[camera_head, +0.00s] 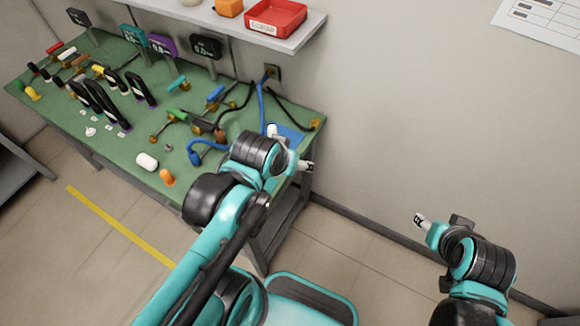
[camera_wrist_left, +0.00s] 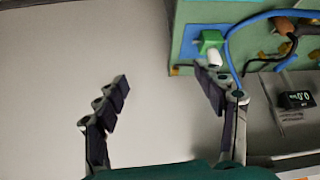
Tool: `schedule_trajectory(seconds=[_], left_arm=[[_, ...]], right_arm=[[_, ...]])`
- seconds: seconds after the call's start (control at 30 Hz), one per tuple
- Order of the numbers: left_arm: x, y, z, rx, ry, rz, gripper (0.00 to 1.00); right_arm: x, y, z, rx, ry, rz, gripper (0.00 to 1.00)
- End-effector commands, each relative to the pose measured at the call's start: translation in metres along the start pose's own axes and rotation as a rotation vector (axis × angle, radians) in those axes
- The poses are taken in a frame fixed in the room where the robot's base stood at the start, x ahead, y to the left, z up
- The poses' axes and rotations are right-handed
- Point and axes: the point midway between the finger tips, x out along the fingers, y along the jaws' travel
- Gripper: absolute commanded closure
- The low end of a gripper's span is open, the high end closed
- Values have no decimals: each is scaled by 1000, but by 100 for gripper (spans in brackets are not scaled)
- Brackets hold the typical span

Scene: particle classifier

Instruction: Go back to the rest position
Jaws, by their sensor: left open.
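My left gripper (camera_head: 291,148) is at the right end of the green workbench (camera_head: 130,130), near the wall. In the left wrist view its two fingers (camera_wrist_left: 164,84) are spread wide with nothing between them. The wall lies behind the gap, and the bench corner with a blue cable (camera_wrist_left: 230,50) and a green part (camera_wrist_left: 210,40) is by the right finger. My right gripper (camera_head: 420,221) hangs over the floor at the right, away from the bench; its finger opening is too small to judge.
The bench holds several tools, cables and displays, with a white piece (camera_head: 147,161) and an orange piece (camera_head: 167,177) at its front edge. A shelf (camera_head: 240,25) with a red tray (camera_head: 276,31) is above. The floor right of the bench is clear.

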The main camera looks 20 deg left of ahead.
Motion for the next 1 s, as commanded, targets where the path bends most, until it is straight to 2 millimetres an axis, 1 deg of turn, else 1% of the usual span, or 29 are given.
schedule_trajectory(seconds=[0.03, 0.2, 1.0], left_arm=[[-1, 2, 7, 41, 16, 7, 30], [-2, 6, 16, 115, 48, 15, 30], [-2, 6, 16, 118, 49, 15, 30]], right_arm=[[0, 0, 0, 0, 0, 0, 50], [0, 0, 0, 0, 0, 0, 50], [0, 0, 0, 0, 0, 0, 50]])
